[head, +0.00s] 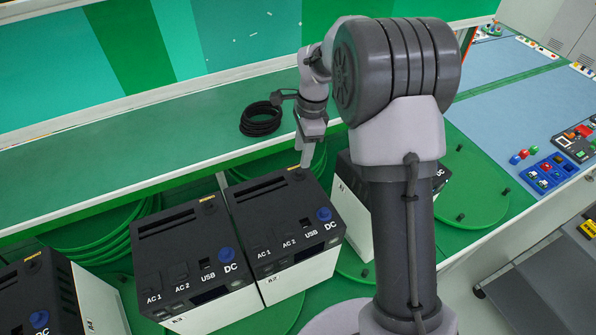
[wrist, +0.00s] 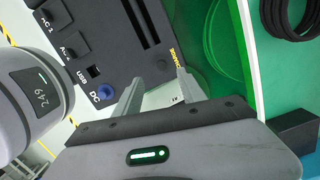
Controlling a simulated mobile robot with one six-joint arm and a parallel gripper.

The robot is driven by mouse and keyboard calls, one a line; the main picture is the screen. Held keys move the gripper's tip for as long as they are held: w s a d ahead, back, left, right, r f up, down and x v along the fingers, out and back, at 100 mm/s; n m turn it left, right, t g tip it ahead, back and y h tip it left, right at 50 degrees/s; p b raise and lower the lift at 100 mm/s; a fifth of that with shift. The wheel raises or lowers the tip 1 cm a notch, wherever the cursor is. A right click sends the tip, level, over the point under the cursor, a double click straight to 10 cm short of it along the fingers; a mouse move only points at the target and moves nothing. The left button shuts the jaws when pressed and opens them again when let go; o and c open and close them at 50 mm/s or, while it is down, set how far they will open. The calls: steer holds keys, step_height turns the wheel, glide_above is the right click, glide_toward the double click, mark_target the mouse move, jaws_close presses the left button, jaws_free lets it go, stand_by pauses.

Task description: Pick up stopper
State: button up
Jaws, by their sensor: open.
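No object is plainly marked as the stopper. A small dark round piece (wrist: 162,66) shows between my fingertips in the wrist view, at the corner of a black-topped power box (wrist: 115,40); I cannot tell if it is the stopper. Blue round caps sit at the DC marks on the boxes, one on the middle box (head: 323,214) and one in the wrist view (wrist: 78,94). My gripper (head: 306,158) is open at the back right corner of the middle box (head: 280,215). In the wrist view its two fingers (wrist: 158,76) are apart, with nothing held.
Another box (head: 185,250) stands close at the left, one more at the far left (head: 40,295), and one partly behind my arm (head: 346,192). A black cable coil (head: 261,120) lies on the green ledge (head: 190,140). Blue trays with small parts (head: 548,172) are at right.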

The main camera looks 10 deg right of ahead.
mark_target(299, 171)
steer(key=shift+w+f, duration=0.15)
steer(key=shift+f, duration=0.65)
steer(key=f, duration=0.3)
steer(key=f+p, duration=0.1)
steer(key=f, duration=0.1)
steer(key=shift+a, duration=0.4)
steer(key=shift+f, duration=0.35)
steer(key=shift+r, duration=0.1)
steer(key=c, duration=0.4)
jaws_close()
